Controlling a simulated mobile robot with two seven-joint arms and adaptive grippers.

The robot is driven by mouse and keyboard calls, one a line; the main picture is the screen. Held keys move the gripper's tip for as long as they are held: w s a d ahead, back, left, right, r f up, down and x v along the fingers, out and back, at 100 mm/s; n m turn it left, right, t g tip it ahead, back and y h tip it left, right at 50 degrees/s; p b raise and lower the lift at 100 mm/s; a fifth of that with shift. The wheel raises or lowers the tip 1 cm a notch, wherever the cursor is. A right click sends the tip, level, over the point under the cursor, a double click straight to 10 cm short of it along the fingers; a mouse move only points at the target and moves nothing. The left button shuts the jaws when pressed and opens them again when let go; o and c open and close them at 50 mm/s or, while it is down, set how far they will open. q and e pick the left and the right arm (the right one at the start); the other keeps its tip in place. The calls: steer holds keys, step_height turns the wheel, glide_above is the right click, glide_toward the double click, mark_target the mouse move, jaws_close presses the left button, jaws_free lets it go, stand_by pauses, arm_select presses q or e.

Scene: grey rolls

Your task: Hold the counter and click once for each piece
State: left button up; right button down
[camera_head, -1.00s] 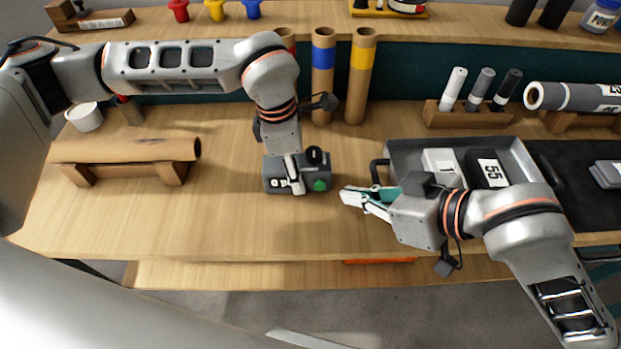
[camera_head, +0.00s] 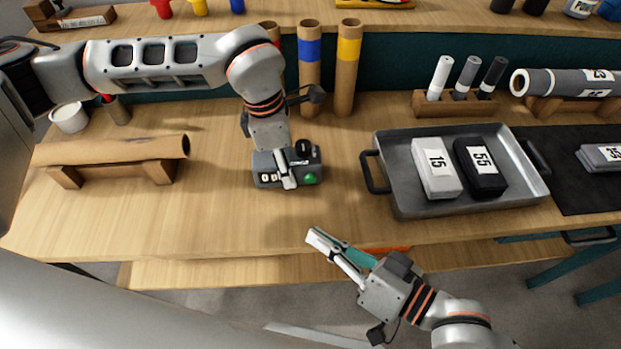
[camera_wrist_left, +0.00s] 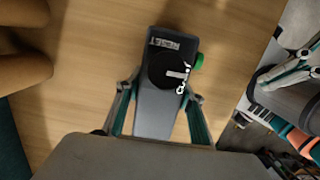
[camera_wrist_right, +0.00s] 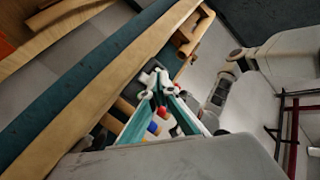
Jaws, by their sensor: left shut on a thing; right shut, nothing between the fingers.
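The counter (camera_head: 312,167) is a dark grey box with a green button (camera_head: 310,179) and a black knob, standing on the wooden table. My left gripper (camera_head: 287,182) comes down over it and is shut on it. In the left wrist view the counter (camera_wrist_left: 158,115) sits between the two fingers, its green button (camera_wrist_left: 198,61) clear of them. My right gripper (camera_head: 322,241) is shut and empty at the table's front edge, apart from the counter. The right wrist view shows its fingertips (camera_wrist_right: 155,80) close together. A white block marked 15 (camera_head: 433,183) and a black block marked 55 (camera_head: 487,183) lie in the tray.
The grey metal tray (camera_head: 391,155) stands right of the counter. A brown roll (camera_head: 110,150) lies on a wooden cradle at left. Upright tubes (camera_head: 346,75) stand behind the counter. Grey rolls (camera_head: 560,83) rest at back right. The table front is mostly clear.

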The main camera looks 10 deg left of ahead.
stand_by(0.3)
steer(key=shift+w+a, duration=0.45)
steer(key=shift+w, duration=0.95)
steer(key=shift+w+a, duration=0.45)
steer(key=shift+w, duration=0.95)
steer(key=shift+w+a, duration=0.45)
steer(key=shift+w, duration=0.95)
steer(key=shift+w, duration=0.15)
steer(key=shift+w+a, duration=0.15)
steer(key=shift+w, duration=0.1)
steer(key=shift+w+a, duration=0.15)
steer(key=shift+w, duration=0.4)
steer(key=shift+s, duration=0.1)
steer(key=shift+s+d, duration=0.3)
steer(key=shift+s, duration=0.55)
steer(key=shift+s, duration=0.1)
steer(key=shift+s+d, duration=0.25)
steer(key=shift+s, duration=0.5)
steer(key=shift+s+d, duration=0.3)
steer(key=shift+s, duration=0.5)
steer(key=shift+s+d, duration=0.25)
steer(key=shift+s, duration=0.5)
